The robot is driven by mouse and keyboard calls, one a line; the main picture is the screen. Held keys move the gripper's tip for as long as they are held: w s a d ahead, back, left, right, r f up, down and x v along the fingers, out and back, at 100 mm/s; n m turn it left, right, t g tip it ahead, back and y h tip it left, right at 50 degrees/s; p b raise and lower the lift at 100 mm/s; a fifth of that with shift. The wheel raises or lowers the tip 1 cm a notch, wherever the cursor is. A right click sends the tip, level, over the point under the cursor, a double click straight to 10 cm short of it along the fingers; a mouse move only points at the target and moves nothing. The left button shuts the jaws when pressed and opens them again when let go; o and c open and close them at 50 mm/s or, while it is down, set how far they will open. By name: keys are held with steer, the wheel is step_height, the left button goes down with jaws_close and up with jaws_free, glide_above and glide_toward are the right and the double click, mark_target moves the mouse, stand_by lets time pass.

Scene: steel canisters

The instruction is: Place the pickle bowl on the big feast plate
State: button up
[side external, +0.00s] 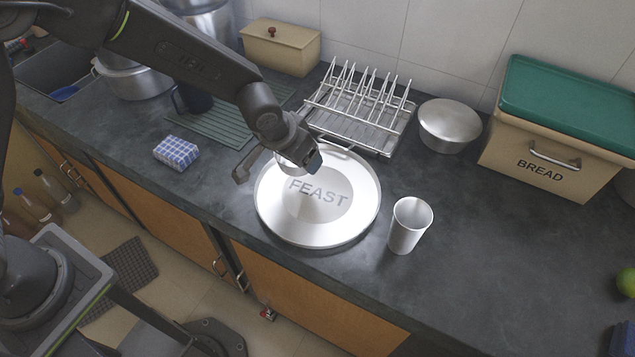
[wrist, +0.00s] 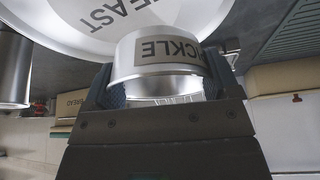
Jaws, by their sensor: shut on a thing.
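The big feast plate (side external: 318,228) is a round steel plate with a raised rim and the word FEAST, lying flat on the dark counter. The pickle bowl (wrist: 165,52) is a small steel bowl with a label reading PICKLE, upside down in the wrist view. My gripper (wrist: 163,88) is shut on it, with a blue-padded finger on each side. In the side view my gripper (side external: 297,158) and the bowl (side external: 287,164) overlap the plate's back-left part. The arm hides much of the bowl there, and I cannot tell its exact height above the plate.
A steel cup (side external: 408,226) stands close right of the plate. A dish rack (side external: 365,110) is behind it, with a lidded steel bowl (side external: 449,124) and the bread bin (side external: 553,165) to the right.

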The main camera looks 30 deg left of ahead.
glide_above(321, 189)
steer(key=s, duration=0.1)
step_height(321, 189, down, 3)
steer(key=shift+s+a+r, duration=0.1)
steer(key=shift+s, duration=0.05)
steer(key=shift+f, duration=2.05)
steer(key=shift+f, duration=0.15)
steer(key=o, duration=0.8)
steer(key=v, duration=1.2)
steer(key=shift+r, duration=0.3)
